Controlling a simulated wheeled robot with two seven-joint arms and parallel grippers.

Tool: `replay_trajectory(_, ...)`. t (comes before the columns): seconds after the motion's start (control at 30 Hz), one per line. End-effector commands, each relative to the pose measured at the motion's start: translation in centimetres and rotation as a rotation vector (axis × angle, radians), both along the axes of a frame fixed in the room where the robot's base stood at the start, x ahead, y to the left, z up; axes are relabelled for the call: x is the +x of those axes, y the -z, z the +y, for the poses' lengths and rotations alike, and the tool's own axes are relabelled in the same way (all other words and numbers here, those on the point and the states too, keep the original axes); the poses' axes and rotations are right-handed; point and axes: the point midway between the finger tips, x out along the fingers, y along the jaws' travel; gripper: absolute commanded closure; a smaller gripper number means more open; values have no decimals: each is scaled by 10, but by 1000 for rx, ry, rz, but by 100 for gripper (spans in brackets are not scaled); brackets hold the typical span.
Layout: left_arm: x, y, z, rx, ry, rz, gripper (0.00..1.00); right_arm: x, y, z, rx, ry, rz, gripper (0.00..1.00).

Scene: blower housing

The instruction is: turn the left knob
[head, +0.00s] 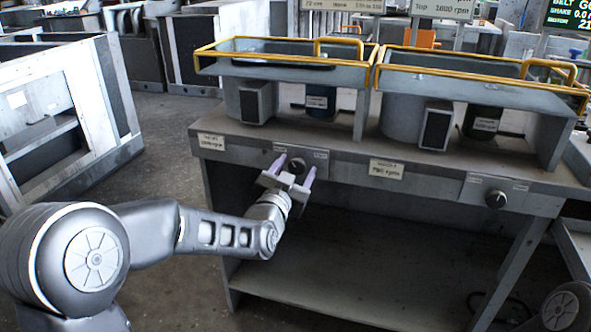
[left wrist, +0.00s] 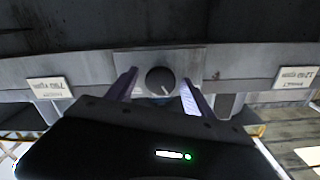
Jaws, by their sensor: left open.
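The left knob (head: 296,164) is a round dark dial on the front rail of the grey bench, below the left housing. In the left wrist view the knob (left wrist: 160,80) shows a pale pointer line and sits on a light plate. My left gripper (head: 295,176) is open in front of it. In the left wrist view the two fingers of the left gripper (left wrist: 161,92) stand either side of the knob, with a gap on each side. Whether the fingertips reach past its face I cannot tell. My right gripper is not in view.
A second knob (head: 496,199) is on the same rail to the right. Paper labels (head: 386,169) are fixed along the rail. Yellow-railed grey trays (head: 285,66) stand above. The lower shelf (head: 330,280) is bare. A grey cabinet (head: 60,115) stands at left.

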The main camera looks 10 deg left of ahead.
Motion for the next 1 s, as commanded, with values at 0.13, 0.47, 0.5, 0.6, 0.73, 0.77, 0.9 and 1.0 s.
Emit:
replay_trajectory(0.13,0,0,0,-1,0,0,40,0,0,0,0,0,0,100)
replay_trajectory(0.47,-33,-1,2,-2,0,0,40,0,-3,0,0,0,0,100)
replay_trajectory(0.5,-40,-1,3,-2,0,0,40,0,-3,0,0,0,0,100)
replay_trajectory(0.6,-57,-1,4,-2,0,-1,40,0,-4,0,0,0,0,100)
replay_trajectory(0.73,-72,-1,5,-1,-1,-1,40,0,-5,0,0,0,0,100)
replay_trajectory(0.77,-75,0,5,-1,-1,0,40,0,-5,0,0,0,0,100)
replay_trajectory(0.9,-78,0,5,0,-1,-1,40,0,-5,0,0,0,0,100)
replay_trajectory(1.0,-78,0,5,0,-1,0,40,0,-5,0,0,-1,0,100)
